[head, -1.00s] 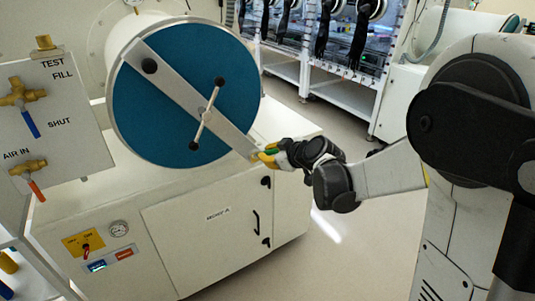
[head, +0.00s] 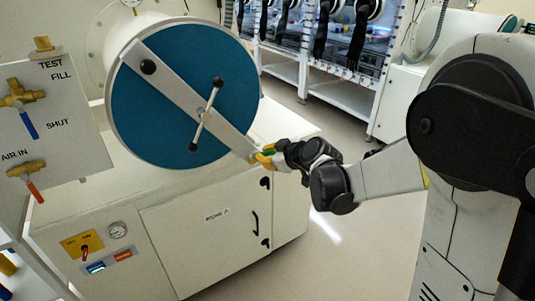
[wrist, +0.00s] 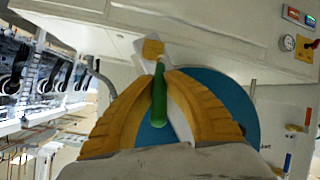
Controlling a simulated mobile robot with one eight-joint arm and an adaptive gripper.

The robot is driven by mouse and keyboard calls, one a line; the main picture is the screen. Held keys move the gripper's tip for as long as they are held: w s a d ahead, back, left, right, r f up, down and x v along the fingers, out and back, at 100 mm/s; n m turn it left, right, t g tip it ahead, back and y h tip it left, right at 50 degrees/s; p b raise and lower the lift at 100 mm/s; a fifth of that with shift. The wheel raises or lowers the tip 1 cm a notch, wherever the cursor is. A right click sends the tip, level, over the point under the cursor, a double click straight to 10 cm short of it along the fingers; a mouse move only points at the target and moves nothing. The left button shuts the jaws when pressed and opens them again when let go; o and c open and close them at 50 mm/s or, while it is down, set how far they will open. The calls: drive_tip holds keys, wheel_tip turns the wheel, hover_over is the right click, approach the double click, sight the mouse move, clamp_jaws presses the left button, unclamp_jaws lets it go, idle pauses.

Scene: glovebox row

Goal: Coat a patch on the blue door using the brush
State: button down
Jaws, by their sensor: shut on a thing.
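The blue door (head: 170,110) is a round, upright disc on the end of a white cylinder, with a pale diagonal bar (head: 180,85) and a T-shaped handle (head: 206,113) across it. My gripper (head: 262,156) is at the bar's lower right end, by the door's lower right edge. Its yellow fingers are shut on the green handle of the brush (wrist: 159,95). A tan block (wrist: 152,48) shows beyond the handle in the wrist view; I cannot tell whether it is the brush's head or part of the bar. Contact with the door cannot be judged. No coated patch is discernible.
A white cabinet (head: 200,235) stands below the door. A valve panel (head: 50,130) with brass valves stands at the left. Glovebox units with black gloves (head: 325,30) stand at the back. Bare floor (head: 330,235) lies right of the cabinet.

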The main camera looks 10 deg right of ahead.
drive_tip(key=shift+w+d, duration=0.25)
drive_tip(key=shift+d, duration=0.35)
idle(2.8)
drive_tip(key=shift+s, duration=0.15)
